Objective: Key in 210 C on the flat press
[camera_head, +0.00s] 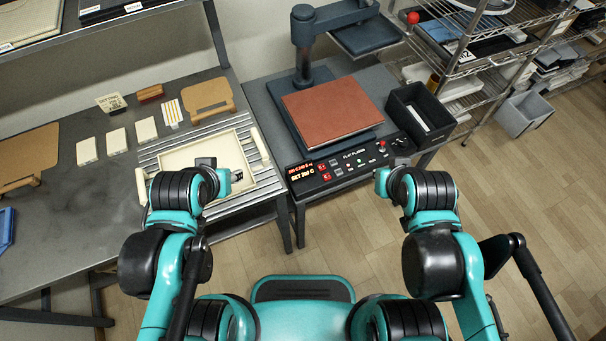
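The flat press stands on a dark bench right of centre, with a reddish-brown pad (331,110) on its lower bed. Its upper plate (365,37) is swung away to the back right. The black control panel (347,160) faces me along the front edge. A lit display (302,173) at its left end shows a "SET" line in C, its digits too small to read surely. Small red, white and green buttons (348,165) lie right of it. My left gripper (238,176) is left of the panel, over the tray. My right gripper (381,181) is just in front of the panel's right part. Neither visibly touches a button; finger openings are unclear.
A cream tray (207,152) with handles sits on the slatted left bench. A black bin (421,112) stands right of the press.

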